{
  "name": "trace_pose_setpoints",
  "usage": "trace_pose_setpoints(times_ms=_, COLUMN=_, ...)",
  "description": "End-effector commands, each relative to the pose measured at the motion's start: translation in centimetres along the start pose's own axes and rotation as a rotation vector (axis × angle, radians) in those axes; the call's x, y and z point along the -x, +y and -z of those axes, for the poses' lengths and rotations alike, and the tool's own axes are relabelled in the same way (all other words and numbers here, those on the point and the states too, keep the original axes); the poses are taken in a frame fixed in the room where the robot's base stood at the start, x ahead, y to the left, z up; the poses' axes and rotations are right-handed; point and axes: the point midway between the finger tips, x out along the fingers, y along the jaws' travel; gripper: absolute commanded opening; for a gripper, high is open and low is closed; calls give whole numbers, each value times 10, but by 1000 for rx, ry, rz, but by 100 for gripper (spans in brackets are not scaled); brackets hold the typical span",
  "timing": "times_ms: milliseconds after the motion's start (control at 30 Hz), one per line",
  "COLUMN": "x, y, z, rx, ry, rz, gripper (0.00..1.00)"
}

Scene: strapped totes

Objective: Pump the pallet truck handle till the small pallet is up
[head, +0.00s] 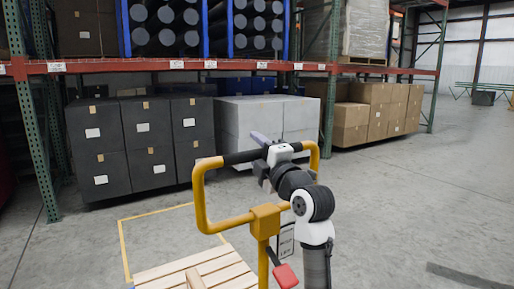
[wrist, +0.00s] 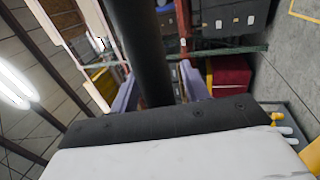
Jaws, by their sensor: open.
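The pallet truck handle (head: 205,200) is a yellow loop on a yellow post, with a black grip (head: 243,156) along its top bar. My gripper (head: 262,142) is at the right end of this grip, with a lilac finger showing above the bar. In the wrist view, the black grip (wrist: 140,45) runs between the two lilac fingers of my gripper (wrist: 158,92), which are apart. Whether either finger touches it I cannot tell. The small wooden pallet (head: 205,268) shows at the bottom, partly cut off; its height above the floor is unclear.
A red pedal-like part (head: 285,275) is low beside the post. A yellow outline (head: 124,245) marks the floor behind the pallet. A rack (head: 325,110) with dark boxes (head: 145,130), grey boxes (head: 240,125) and cartons (head: 370,115) stands behind. Floor at right is mostly clear.

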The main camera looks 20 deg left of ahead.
Motion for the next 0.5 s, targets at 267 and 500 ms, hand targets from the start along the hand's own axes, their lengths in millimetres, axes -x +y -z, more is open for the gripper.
trace_pose_setpoints(times_ms=267, x=0, y=0, z=0, rx=0, ry=0, rz=0, gripper=37)
trace_pose_setpoints(times_ms=500, x=0, y=0, z=0, rx=0, ry=0, rz=0, gripper=5)
